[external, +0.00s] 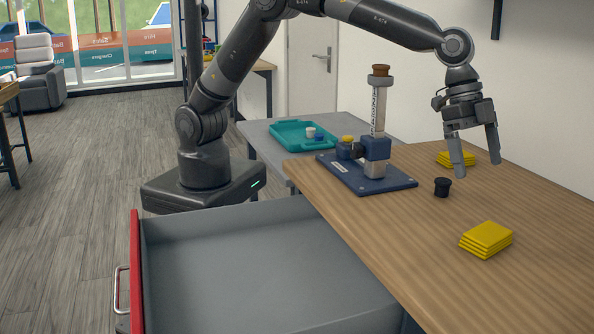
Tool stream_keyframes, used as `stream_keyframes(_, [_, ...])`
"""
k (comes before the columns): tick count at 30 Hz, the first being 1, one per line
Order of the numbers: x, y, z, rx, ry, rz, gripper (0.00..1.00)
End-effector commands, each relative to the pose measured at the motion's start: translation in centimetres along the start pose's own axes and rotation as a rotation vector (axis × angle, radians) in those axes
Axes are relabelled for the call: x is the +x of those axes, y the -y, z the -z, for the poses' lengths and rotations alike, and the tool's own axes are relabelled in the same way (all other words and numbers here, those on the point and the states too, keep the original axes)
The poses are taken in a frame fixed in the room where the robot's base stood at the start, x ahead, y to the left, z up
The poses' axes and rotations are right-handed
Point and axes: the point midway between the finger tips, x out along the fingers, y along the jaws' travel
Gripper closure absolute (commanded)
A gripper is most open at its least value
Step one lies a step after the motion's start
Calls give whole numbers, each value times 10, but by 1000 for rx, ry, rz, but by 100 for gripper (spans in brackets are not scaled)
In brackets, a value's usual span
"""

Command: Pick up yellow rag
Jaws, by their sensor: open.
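One folded yellow rag (487,239) lies flat on the wooden table near its front right. A second yellow folded rag (470,161) lies farther back, partly hidden behind a finger of my gripper. My gripper (477,165) is open and empty, pointing down over the table. In the picture it overlaps the far rag and is above and left of the near rag. I cannot tell its exact height over the table.
A small black cup-like object (442,187) stands below the gripper. A blue-based stand (375,160) with an upright column is to its left. A teal tray (290,143) lies on a grey table behind. An open grey drawer (250,265) is at front left.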

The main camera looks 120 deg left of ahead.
Motion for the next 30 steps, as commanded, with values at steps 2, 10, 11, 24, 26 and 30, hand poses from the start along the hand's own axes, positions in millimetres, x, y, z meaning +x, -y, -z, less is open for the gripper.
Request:
stream_keyframes(2, [21,0,-9,0,4,-1,0])
stream_keyframes(10, [55,0,-14,0,2,-1,0])
stream_keyframes(11, [60,0,-14,0,3,-1,0])
stream_keyframes(24, [115,1,-9,1,3,0,0])
stream_keyframes(26, [122,1,-7,1,2,0,0])
stream_keyframes(30, [137,1,-7,0,1,0,0])
